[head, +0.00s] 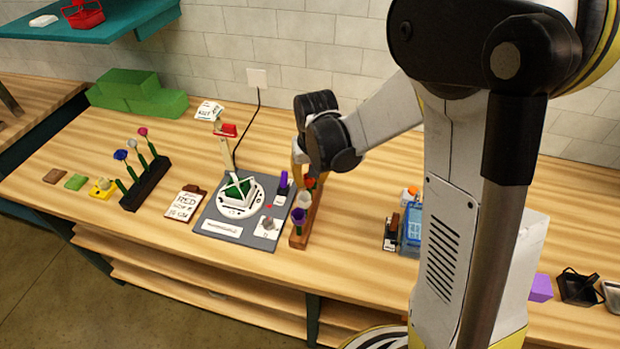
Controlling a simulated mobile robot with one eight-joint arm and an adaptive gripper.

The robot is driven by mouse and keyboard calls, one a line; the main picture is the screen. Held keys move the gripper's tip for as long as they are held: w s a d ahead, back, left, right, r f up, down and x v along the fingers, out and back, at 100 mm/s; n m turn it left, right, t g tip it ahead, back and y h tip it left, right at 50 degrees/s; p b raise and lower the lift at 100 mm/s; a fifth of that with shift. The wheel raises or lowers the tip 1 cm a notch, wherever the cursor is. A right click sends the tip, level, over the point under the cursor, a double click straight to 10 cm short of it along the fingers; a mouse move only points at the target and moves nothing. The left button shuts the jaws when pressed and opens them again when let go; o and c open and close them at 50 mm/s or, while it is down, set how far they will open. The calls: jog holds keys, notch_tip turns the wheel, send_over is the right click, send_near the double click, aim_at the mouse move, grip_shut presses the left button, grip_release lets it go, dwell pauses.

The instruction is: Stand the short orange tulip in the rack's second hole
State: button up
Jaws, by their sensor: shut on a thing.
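A narrow brown wooden rack (312,216) stands near the middle of the bench, to the right of a grey board. A purple flower (298,216) stands at its near end, with a white flower (304,200) just behind. An orange-red tulip head (310,183) shows behind the white flower, directly below my gripper (306,174). My gripper is shut on the orange tulip, over the rack's far part. The tulip's stem and the rack's holes are hidden, so I cannot tell whether the stem is in a hole.
The grey board (213,232) carries a white round dial with a green pyramid. A black rack (146,184) holds blue, white and pink flowers at the left. A blue box (411,230) stands to the right.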

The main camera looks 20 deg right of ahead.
jog(key=shift+f+b, duration=0.3)
jog(key=shift+b, duration=0.05)
dwell(0.9)
jog(key=o, duration=0.8)
jog(key=shift+r, duration=0.15)
jog(key=shift+s+r+p, duration=0.2)
jog(key=shift+r+p, duration=0.55)
jog(key=shift+r, duration=0.3)
jog(key=shift+s+r+p, duration=0.2)
jog(key=shift+r+p, duration=0.5)
jog(key=shift+r, duration=0.3)
jog(key=shift+s+r+p, duration=0.2)
jog(key=shift+r+p, duration=0.55)
jog(key=shift+r, duration=0.3)
jog(key=o, duration=0.6)
